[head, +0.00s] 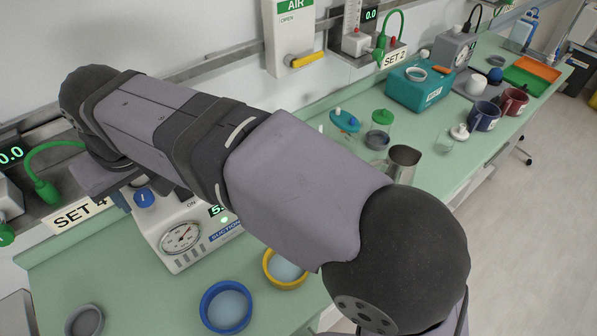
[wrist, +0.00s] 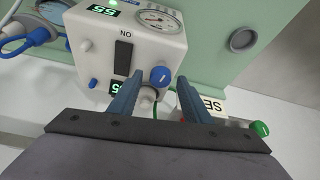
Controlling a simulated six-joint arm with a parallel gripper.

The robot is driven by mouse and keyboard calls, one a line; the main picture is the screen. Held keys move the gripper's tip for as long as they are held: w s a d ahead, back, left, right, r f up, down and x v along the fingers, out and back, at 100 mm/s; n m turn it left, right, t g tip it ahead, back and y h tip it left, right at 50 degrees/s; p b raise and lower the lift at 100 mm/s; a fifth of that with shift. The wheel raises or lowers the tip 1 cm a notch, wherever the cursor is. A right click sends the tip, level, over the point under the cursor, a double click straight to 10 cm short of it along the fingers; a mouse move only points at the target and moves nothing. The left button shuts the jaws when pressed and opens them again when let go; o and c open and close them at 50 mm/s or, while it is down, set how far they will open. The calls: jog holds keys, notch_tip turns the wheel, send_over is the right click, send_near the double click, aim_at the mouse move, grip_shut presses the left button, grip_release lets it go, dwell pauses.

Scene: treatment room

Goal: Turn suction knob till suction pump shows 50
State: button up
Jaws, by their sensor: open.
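The white suction pump (head: 160,225) stands on the green worktop below the SET 4 label, with a round dial gauge (head: 180,238) and a green display (head: 215,210) partly hidden by my arm, a 5 showing. The blue knob (head: 143,197) is on its top. In the wrist view the pump is upside down; its upper display (wrist: 103,11) seems to read 55. The knob (wrist: 160,76) sits between the two blue fingertips of my gripper (wrist: 159,82), which is open with visible gaps. Contact cannot be told. In the head view my arm hides most of the gripper.
A blue-rimmed dish (head: 203,305) and a yellow-rimmed dish (head: 267,275) stand in front of the pump. A grey dish (head: 85,320) is at lower left. A wall rail with green hose (head: 45,150) is close behind. Mugs and a teal box (head: 415,92) stand farther right.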

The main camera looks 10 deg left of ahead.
jog(key=m+h, duration=0.1)
jog(key=m, duration=0.2)
jog(key=m+t, duration=0.1)
jog(key=m, duration=0.1)
jog(key=shift+s+a+m+h, duration=0.15)
jog(key=shift+a+m+h, duration=0.05)
jog(key=shift+m+h, duration=0.2)
jog(key=v, duration=0.7)
jog(key=w+d+f+m+h+p, duration=0.15)
jog(key=w+d+f+p, duration=0.25)
jog(key=w+d, duration=0.8)
jog(key=d+f+g+p, duration=0.1)
jog(key=d+f+p, duration=0.1)
jog(key=d, duration=0.6)
jog(key=d+f+g+p, duration=0.1)
jog(key=d+f+p, duration=0.1)
jog(key=d, duration=0.7)
jog(key=shift+w+f+m+h, duration=0.2)
jog(key=shift+f+m+h, duration=0.15)
jog(key=shift+f, duration=0.15)
dwell(2.0)
